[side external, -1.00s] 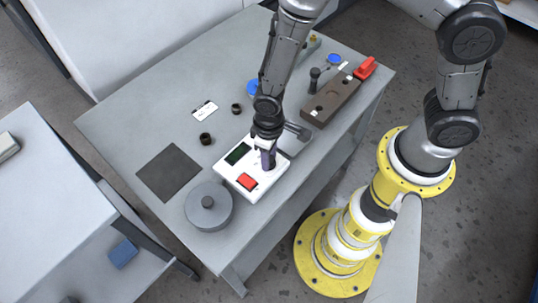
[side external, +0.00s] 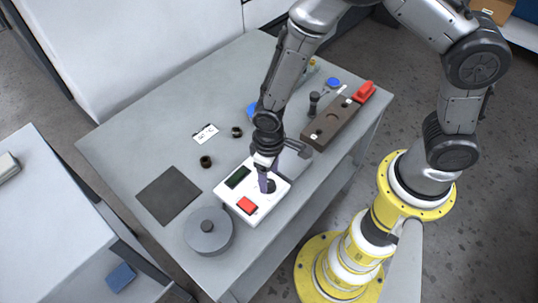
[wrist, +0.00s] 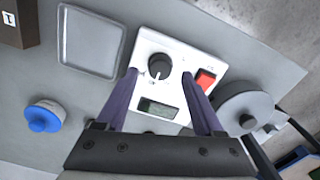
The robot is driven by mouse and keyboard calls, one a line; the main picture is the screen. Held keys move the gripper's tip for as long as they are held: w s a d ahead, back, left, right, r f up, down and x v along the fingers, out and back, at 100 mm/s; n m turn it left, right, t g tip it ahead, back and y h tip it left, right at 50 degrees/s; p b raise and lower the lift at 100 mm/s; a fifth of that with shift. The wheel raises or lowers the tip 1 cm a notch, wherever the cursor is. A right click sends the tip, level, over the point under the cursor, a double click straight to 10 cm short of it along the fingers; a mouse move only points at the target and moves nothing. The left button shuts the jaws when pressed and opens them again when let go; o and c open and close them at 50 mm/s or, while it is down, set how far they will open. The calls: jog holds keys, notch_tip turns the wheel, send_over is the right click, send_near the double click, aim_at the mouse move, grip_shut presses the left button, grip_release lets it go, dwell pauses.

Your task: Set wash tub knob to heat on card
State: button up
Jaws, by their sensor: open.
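The wash tub unit is a white box (side external: 228,190) on the grey table, with a red switch (wrist: 206,80), a display (wrist: 157,108) and a dark round knob (wrist: 160,66). A light pointer mark shows at the knob's lower edge in the wrist view. My gripper (wrist: 160,79) is open, its purple fingers over the box on either side of the knob. In the side view my gripper (side external: 266,184) partly hides the knob. I cannot tell whether the fingers touch it. A small white card (side external: 205,133) lies on the table behind the box; its print is too small to read.
A grey round lidded piece (side external: 208,235) stands close to the box's front left, and a dark mat (side external: 168,195) lies left. A brown block with a red handle (side external: 338,120) is at the right. Two small dark rings (side external: 206,161) lie behind the box.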

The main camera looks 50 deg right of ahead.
notch_tip(320, 180, up, 11)
jog(key=shift+r, duration=0.15)
dwell(0.4)
notch_tip(320, 180, up, 9)
jog(key=m+t, duration=0.2)
jog(key=t, duration=0.1)
send_over(269, 183)
jog(key=w+d, duration=0.3)
jog(key=d, duration=0.2)
jog(key=s+d+r+m+t, duration=0.1)
jog(key=s+d+r+t, duration=0.15)
jog(key=d+r, duration=0.35)
jog(key=s+d+r, duration=0.1)
jog(key=s+d, duration=0.1)
jog(key=s, duration=0.4)
jog(key=s+d+r, duration=0.2)
jog(key=s+d, duration=0.1)
jog(key=s, duration=0.4)
jog(key=shift+r, duration=0.3)
